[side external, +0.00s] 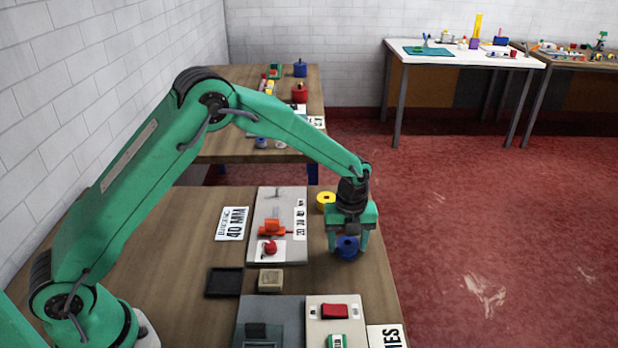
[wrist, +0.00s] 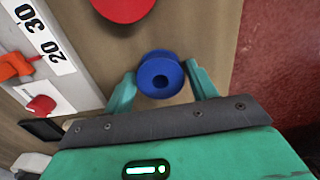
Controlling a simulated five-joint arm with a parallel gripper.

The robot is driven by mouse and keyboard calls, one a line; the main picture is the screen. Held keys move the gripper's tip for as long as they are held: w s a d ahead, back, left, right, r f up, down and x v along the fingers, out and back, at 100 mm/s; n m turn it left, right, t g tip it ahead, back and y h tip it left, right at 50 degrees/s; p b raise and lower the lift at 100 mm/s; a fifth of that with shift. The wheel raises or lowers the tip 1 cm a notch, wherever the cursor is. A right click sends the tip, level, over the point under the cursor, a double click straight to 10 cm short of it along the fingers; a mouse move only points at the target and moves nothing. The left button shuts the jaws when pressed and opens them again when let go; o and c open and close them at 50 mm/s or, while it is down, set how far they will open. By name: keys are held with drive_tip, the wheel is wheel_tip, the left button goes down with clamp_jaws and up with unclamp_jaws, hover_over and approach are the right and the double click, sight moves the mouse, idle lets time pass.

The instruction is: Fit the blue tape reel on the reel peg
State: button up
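The blue tape reel (side external: 347,247) stands on the wooden table near its right edge. My gripper (side external: 347,252) points down over it, with one finger on each side. In the wrist view the blue reel (wrist: 160,76) sits between the fingertips, its centre hole facing the camera. Small gaps seem to show beside it, so the fingers look open around it, not closed on it. A thin upright post (side external: 276,194), which may be the reel peg, stands at the far end of the grey board (side external: 262,213).
The board carries an orange part (side external: 272,228), a red knob (side external: 270,247) and a number scale (side external: 300,222). A yellow reel (side external: 326,200) is behind my gripper. A red round thing (wrist: 123,6) lies ahead in the wrist view. A black tray (side external: 224,282) and beige block (side external: 271,280) are nearer.

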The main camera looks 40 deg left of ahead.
drive_tip(key=c, duration=0.7)
drive_tip(key=shift+r, duration=0.45)
wheel_tip(320, 180, up, 3)
drive_tip(key=shift+r, duration=0.1)
drive_tip(key=s+d+r, duration=0.4)
drive_tip(key=s+d, duration=0.1)
drive_tip(key=s+d+r, duration=0.3)
drive_tip(key=shift+s+d, duration=0.1)
drive_tip(key=shift+d, duration=0.05)
drive_tip(key=shift+w+a, duration=1.7)
drive_tip(key=shift+a, duration=4.15)
drive_tip(key=shift+w+a, duration=1.7)
drive_tip(key=shift+a, duration=4.15)
drive_tip(key=shift+w+a, duration=1.7)
drive_tip(key=shift+a, duration=4.15)
